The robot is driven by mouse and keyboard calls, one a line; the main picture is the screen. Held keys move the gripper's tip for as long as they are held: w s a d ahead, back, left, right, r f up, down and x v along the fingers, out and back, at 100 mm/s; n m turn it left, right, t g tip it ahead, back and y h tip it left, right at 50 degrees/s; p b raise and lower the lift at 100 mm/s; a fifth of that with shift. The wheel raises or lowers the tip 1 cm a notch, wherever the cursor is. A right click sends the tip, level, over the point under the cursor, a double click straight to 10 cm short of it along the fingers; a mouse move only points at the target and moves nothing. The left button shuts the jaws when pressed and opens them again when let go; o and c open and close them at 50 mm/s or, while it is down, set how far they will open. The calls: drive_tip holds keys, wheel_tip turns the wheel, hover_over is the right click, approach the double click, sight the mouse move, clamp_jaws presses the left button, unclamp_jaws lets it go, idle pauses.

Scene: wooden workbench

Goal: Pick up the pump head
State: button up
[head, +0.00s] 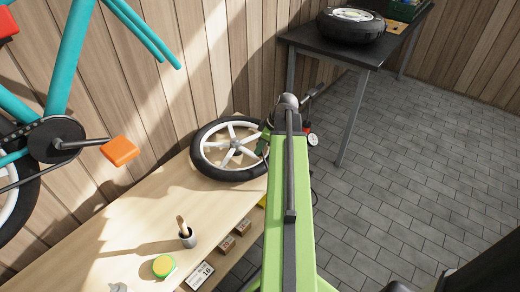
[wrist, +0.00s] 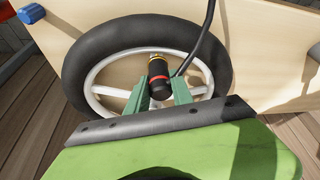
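The pump head (wrist: 158,75) is a small black cylinder with a red ring and a brass-coloured end, in front of the wheel in the wrist view. A black hose (wrist: 207,40) runs from beside it up to the top edge. My gripper (wrist: 160,88) has its two green fingers on either side of the pump head. The fingers are apart with the head between them; whether they press on it I cannot tell. In the head view, my green arm hides most of the gripper and I cannot make out the pump head.
A spoked wheel (head: 203,162) lies on the wooden workbench (head: 150,215), close to my gripper. A cup with a brush (head: 188,238), a yellow-green round item (head: 163,266) and small boxes stand nearer. A teal bicycle hangs left. A dark table (head: 335,52) stands at the back right.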

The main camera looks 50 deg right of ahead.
clamp_jaws()
drive_tip(key=shift+r+p, duration=0.45)
wheel_tip(320, 180, up, 4)
drive_tip(key=p, duration=0.4)
drive_tip(key=s+d+r+p, duration=0.6)
drive_tip(key=s+d, duration=0.1)
drive_tip(key=d, duration=0.2)
drive_tip(key=shift+s, duration=0.2)
